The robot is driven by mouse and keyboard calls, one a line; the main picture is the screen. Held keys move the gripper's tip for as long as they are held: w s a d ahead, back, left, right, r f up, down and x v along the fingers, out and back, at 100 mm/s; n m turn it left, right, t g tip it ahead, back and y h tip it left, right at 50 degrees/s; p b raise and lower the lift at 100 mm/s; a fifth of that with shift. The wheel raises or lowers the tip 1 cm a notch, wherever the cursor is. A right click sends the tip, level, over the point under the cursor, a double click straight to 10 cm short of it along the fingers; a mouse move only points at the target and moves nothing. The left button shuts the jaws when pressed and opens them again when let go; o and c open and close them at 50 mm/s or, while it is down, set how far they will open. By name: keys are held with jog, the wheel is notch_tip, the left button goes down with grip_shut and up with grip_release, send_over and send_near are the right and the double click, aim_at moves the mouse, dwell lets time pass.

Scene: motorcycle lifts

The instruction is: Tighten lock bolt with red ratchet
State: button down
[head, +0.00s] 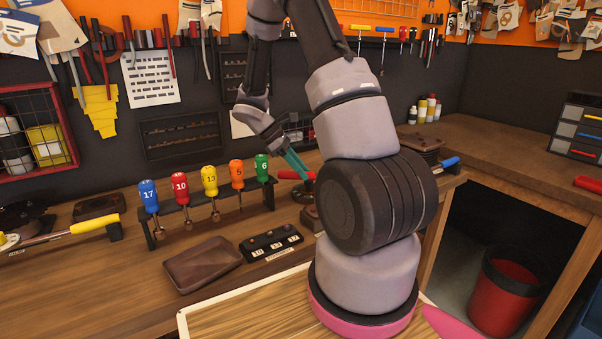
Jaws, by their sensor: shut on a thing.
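My gripper (300,170), with teal fingers, reaches down at the back of the bench, just left of my arm. It is shut on a red handle (287,175), which looks like the red ratchet's and lies roughly level across the fingers. The ratchet's head is hard to make out beside my arm. A small dark metal fixture (310,215) stands below the fingers, partly hidden by my arm. I cannot make out the lock bolt, or whether the ratchet touches it.
A rack (208,205) of numbered coloured drivers stands left of the gripper. A brown tray (202,264) and a black box (271,244) lie in front. A yellow-handled tool (95,223) lies far left, a blue-handled one (449,163) right of my arm. A red bin (503,292) stands below.

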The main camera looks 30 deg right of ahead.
jog(key=shift+w+d+m+g, duration=0.3)
jog(key=shift+w+d+m, duration=0.2)
jog(key=shift+w+m, duration=0.1)
jog(key=shift+w+d+m+g+y, duration=0.7)
jog(key=shift+w+d+m+y, duration=0.2)
jog(key=shift+w+d+m, duration=0.5)
jog(key=shift+d, duration=0.15)
jog(key=shift+w+d+m+g+y, duration=0.2)
jog(key=shift+w+d+m+y, duration=0.25)
jog(key=shift+d+m, duration=0.35)
jog(key=shift+w+d+m+g+y, duration=0.2)
jog(key=shift+w+d+m+y, duration=0.2)
jog(key=shift+d+m, duration=0.4)
jog(key=shift+d, duration=0.1)
jog(key=d+m+y, duration=0.1)
jog(key=d+m, duration=0.1)
jog(key=d, duration=0.1)
jog(key=shift+w+d+g+y, duration=0.1)
jog(key=shift+w+g+y, duration=0.2)
jog(key=shift+w+y, duration=0.1)
